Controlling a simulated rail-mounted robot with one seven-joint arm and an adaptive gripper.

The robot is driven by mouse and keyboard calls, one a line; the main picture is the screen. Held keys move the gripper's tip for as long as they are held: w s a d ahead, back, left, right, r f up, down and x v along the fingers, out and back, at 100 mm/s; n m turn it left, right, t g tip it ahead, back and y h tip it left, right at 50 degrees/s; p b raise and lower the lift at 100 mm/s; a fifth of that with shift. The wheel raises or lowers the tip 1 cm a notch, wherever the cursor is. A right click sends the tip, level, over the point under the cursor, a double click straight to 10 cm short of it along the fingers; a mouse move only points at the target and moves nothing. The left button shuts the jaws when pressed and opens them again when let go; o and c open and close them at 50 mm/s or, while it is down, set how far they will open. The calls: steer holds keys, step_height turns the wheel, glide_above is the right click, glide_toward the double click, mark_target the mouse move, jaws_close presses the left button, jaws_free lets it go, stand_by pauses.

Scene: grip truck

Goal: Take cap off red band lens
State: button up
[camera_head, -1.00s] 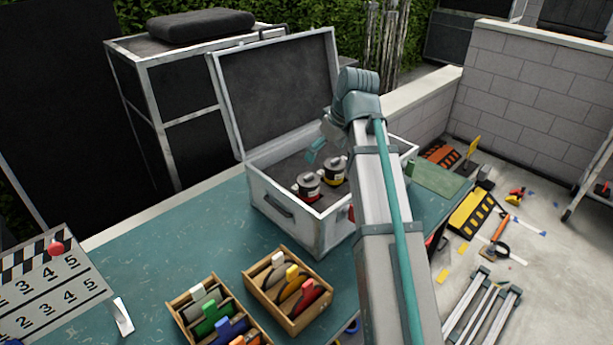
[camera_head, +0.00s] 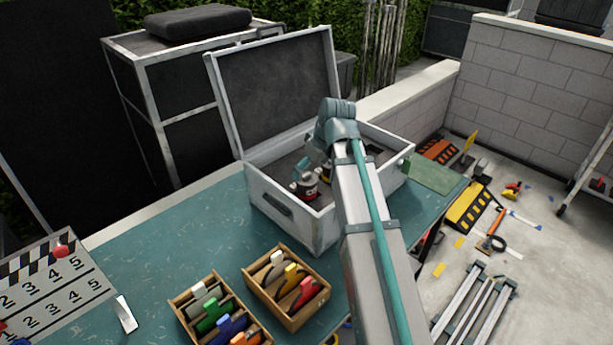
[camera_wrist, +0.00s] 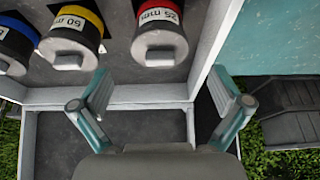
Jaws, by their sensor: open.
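The red band lens (camera_wrist: 160,30) stands in the open case, its band marked "25 mm" in the wrist view. In the head view the red band lens (camera_head: 307,192) is at the near left inside the case, partly covered by my gripper (camera_head: 303,168). In the wrist view my gripper (camera_wrist: 162,98) is open and empty. Its fingers show lower in the picture than the lens, with no visible contact; their height over it is unclear.
A yellow band lens (camera_wrist: 74,28) and a blue band lens (camera_wrist: 14,45) stand left of the red one. The case wall (camera_wrist: 212,50) is close on its right. The raised case lid (camera_head: 270,90) stands behind. Wooden filter boxes (camera_head: 290,305) sit on the table in front.

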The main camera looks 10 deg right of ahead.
mark_target(307, 178)
steer(key=shift+x, duration=1.35)
steer(key=shift+c, duration=0.4)
steer(key=c, duration=0.9)
steer(key=shift+s, duration=0.15)
steer(key=c, duration=0.4)
